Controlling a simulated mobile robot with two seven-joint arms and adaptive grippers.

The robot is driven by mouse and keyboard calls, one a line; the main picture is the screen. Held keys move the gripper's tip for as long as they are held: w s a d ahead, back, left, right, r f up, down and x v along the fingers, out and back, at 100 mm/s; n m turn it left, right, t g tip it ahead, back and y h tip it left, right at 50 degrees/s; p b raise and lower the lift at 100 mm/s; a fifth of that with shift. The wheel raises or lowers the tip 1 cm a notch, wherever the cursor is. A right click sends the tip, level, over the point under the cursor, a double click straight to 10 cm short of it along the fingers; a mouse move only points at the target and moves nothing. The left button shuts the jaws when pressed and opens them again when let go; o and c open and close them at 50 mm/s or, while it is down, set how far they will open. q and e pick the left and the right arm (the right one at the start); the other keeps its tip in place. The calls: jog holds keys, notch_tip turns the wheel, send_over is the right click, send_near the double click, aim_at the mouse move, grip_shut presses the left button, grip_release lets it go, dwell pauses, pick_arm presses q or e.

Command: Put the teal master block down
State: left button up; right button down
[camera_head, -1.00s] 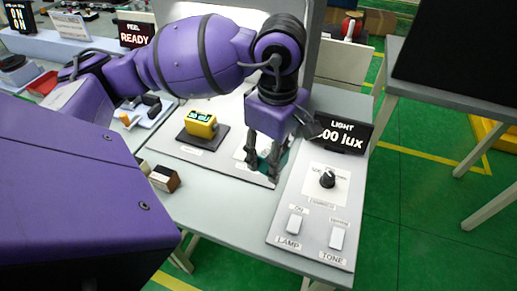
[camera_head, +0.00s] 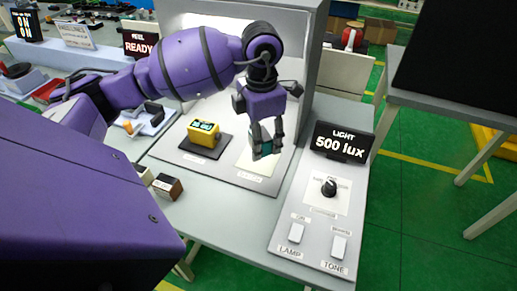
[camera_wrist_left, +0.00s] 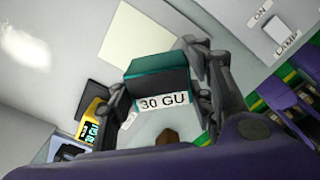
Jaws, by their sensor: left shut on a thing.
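My left gripper (camera_head: 266,146) is shut on the teal master block (camera_head: 262,149). In the left wrist view the block (camera_wrist_left: 158,76) sits between both fingers, with a dark face and a white label reading "30 GU". In the head view the fingers cover much of it. It is over or near a pale cream square (camera_head: 258,166) on the grey booth floor, and that square also shows behind the block in the left wrist view (camera_wrist_left: 138,36). I cannot tell whether the block touches the surface.
A yellow meter (camera_head: 204,134) stands on a dark pad (camera_head: 191,147) left of the cream square. A control panel (camera_head: 290,252) with a knob, two switches and a "500 lux" display (camera_head: 343,143) is at right. Small blocks (camera_head: 168,187) lie at the booth's front left.

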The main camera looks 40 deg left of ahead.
pick_arm(q)
jog(key=w+f, duration=0.1)
jog(key=w+a+f, duration=0.1)
jog(key=f, duration=0.1)
jog(key=w+a+f, duration=0.1)
jog(key=f, duration=0.1)
jog(key=shift+a, duration=0.25)
jog(key=shift+w+a+f, duration=0.1)
jog(key=shift+w+f, duration=0.05)
jog(key=shift+f, duration=0.8)
jog(key=shift+w+a+f, duration=0.1)
jog(key=shift+f, duration=0.8)
jog(key=shift+f, duration=0.2)
jog(key=o, duration=1.2)
jog(key=shift+o, duration=0.2)
notch_tip(320, 180, up, 12)
jog(key=shift+r, duration=0.2)
